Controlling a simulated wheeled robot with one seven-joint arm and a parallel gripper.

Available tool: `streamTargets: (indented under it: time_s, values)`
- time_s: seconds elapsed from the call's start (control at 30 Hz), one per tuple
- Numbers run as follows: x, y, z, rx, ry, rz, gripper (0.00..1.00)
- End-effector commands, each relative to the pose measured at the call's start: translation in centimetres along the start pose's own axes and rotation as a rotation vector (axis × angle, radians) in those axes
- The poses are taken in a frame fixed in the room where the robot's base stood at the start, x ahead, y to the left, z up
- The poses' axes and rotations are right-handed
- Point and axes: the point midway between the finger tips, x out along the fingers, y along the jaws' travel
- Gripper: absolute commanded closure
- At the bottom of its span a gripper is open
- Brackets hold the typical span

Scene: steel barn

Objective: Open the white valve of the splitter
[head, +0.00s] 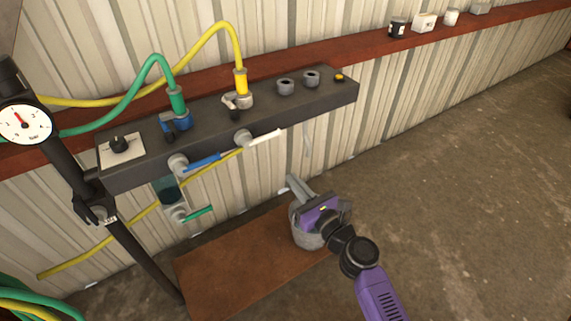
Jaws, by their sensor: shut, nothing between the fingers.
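The splitter (215,118) is a long dark bar on the corrugated wall. The white valve's lever (266,137) sticks out to the right from a round grey body (242,138) on the bar's front face, roughly along the bar. A blue lever (204,161) sits to its left, at a similar angle. My gripper (291,181) is below and a little right of the white lever, apart from it. Its grey fingers are shut and empty, pointing up and left. The white lever is not covered by my arm.
A green lever (198,213) is low on the left. Green (133,95) and yellow (205,43) hoses rise from the bar. A pressure gauge (24,124) is at left. Floor at right is clear.

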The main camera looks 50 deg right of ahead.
Motion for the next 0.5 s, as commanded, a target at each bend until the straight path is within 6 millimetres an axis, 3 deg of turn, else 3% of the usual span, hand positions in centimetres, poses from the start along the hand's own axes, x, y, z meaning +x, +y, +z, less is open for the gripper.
streamTargets:
  time_s: [0.5]
  values:
    - [9.7,0.0,0.2,-0.002,-0.002,0.001,1.00]
